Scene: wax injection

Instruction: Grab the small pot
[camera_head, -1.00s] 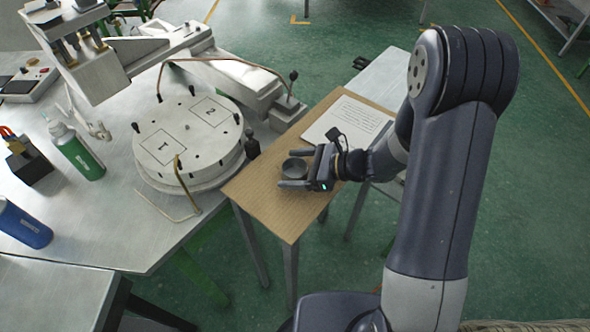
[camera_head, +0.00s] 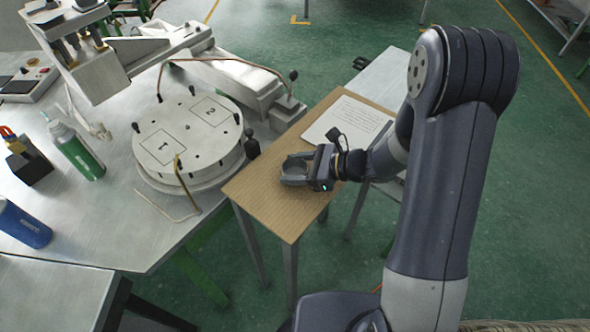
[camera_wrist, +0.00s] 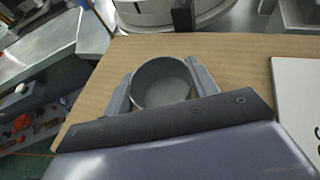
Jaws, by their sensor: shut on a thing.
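The small pot (camera_head: 294,168) is a dark grey, round, open-topped cup on the brown wooden tabletop. In the wrist view the pot (camera_wrist: 163,83) stands upright between the two fingers and looks empty. My gripper (camera_head: 292,170) is shut on it, with one finger on each side. In the wrist view my gripper (camera_wrist: 162,88) has both fingers against the pot's outer wall. The pot's underside is hidden, so I cannot tell whether it touches the tabletop.
The small brown table (camera_head: 265,205) holds a printed sheet (camera_head: 345,122) behind my gripper. To the left, a round numbered turntable (camera_head: 188,140) stands on a metal bench (camera_head: 110,225). A green bottle (camera_head: 78,152) and a blue bottle (camera_head: 22,224) are further left.

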